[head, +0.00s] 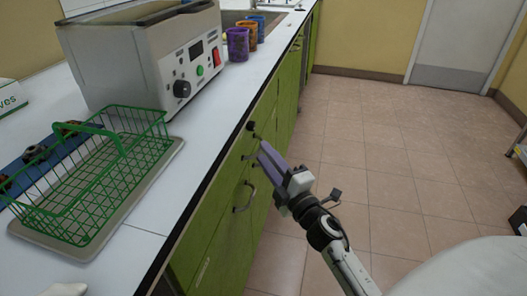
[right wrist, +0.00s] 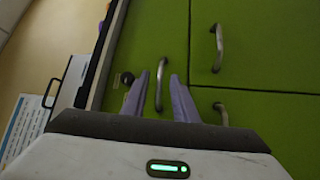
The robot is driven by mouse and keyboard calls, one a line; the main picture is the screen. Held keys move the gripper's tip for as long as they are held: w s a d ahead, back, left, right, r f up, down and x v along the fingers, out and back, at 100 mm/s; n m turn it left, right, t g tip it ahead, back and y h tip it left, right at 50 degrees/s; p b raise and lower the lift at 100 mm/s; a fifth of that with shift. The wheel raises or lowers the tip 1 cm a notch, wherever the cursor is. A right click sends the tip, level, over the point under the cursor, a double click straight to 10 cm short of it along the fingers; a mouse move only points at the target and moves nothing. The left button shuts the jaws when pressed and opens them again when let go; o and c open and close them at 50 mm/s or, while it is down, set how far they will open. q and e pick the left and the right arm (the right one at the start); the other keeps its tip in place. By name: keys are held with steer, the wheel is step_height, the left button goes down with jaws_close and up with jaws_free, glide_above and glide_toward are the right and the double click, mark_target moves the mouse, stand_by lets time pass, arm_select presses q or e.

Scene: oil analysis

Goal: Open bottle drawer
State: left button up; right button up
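Green drawer fronts (head: 215,240) with metal handles run along the counter's side. All the fronts in view look closed; I cannot tell which is the bottle drawer. My right gripper (head: 262,153) is at the upper handle (head: 248,157), just below the counter edge. In the right wrist view its two purple fingers (right wrist: 160,82) are apart, with the handle (right wrist: 161,72) showing between their tips. I see a gap on each side; contact is not clear. A lower handle (head: 246,197) sits below in the head view.
The white counter (head: 205,118) holds a green wire basket (head: 95,170) on a tray, a control box (head: 150,55) with a knob, and several coloured cups (head: 238,44). A dark round knob (head: 251,126) sits near the upper handle.

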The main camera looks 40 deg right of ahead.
steer(key=shift+w+d, duration=0.1)
steer(key=shift+w, duration=0.85)
jaws_close()
stand_by(0.7)
